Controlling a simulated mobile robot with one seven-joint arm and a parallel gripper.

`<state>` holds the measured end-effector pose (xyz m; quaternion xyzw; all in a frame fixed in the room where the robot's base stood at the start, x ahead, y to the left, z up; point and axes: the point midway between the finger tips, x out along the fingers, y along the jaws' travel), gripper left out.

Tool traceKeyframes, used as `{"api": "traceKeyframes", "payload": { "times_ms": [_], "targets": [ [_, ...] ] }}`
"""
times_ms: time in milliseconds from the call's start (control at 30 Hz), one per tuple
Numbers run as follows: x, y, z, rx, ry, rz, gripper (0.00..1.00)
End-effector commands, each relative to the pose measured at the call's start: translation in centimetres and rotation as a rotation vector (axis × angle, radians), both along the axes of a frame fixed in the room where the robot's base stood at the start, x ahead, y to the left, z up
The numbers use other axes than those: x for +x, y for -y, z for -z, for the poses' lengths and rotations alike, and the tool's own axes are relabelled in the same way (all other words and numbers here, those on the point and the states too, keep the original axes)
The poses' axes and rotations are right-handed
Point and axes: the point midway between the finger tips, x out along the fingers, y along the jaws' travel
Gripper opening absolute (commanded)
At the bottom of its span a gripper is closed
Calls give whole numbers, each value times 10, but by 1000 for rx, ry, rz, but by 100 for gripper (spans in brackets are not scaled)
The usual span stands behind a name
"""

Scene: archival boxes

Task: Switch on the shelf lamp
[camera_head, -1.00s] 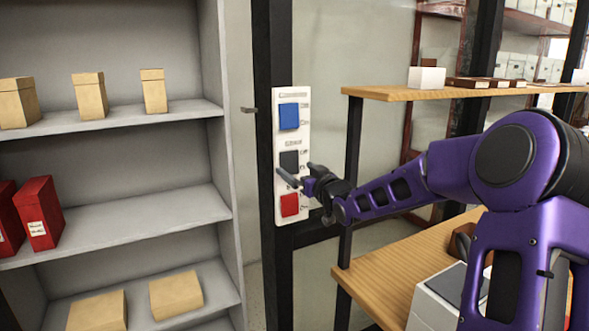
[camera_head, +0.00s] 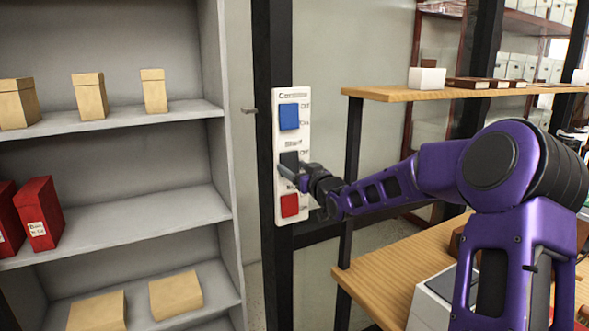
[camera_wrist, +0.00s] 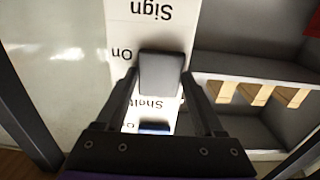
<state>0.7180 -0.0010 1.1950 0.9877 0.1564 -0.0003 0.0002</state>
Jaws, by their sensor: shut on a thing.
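A tall white switch panel (camera_head: 278,211) is fixed to a black post. It carries a blue switch (camera_head: 289,116) at the top, a dark grey switch (camera_head: 289,158) in the middle and a red switch (camera_head: 289,205) at the bottom. The label by the grey switch reads "Shelf", upside down in the wrist view.
A grey shelf unit (camera_head: 120,219) with tan boxes (camera_head: 89,95) and red boxes (camera_head: 38,213) stands left of the post. Wooden shelves (camera_head: 385,93) are on the right, beside my arm. A white box (camera_head: 426,78) stands on the upper one.

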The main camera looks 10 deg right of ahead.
Motion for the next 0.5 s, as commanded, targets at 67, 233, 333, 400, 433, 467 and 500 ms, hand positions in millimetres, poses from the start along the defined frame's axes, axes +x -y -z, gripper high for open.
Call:
{"api": "traceKeyframes", "payload": {
  "times_ms": [67,233,333,400,433,467,500],
  "targets": [
    [0,0,0,0,0,0,14],
    [0,0,6,8,25,0,14],
    [1,0,10,19,63,1,14],
    [1,0,11,29,94,1,14],
    [1,0,11,34,108,1,14],
    [1,0,12,38,120,1,14],
    [1,0,12,44,137,1,14]
  ]
}}
